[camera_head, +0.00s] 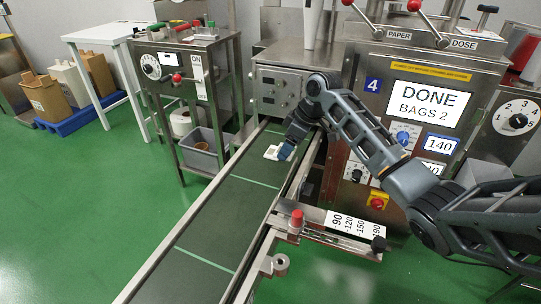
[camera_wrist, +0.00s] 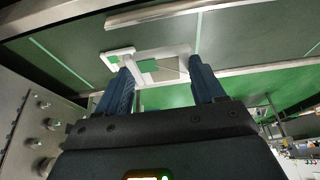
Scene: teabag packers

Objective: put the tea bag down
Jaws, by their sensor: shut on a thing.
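My gripper (camera_head: 284,150) is over the dark green conveyor belt (camera_head: 222,207), pointing down near its far end. In the wrist view its two fingers (camera_wrist: 160,66) are shut on a white tea bag (camera_wrist: 172,52) with a green tag, held between the fingertips. A second white piece with a green patch (camera_wrist: 116,56) shows beside the left fingertip; I cannot tell whether it is another tea bag. In the head view a white tea bag (camera_head: 271,153) shows beside the fingertips, at the belt. Whether the held bag touches the belt cannot be told.
The machine (camera_head: 417,97) at right shows "DONE BAGS 2". Metal rails (camera_head: 190,228) edge the belt; a red-knobbed stop with a length scale (camera_head: 355,225) stands at its right. A control stand (camera_head: 187,75) is at left. The nearer belt is clear.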

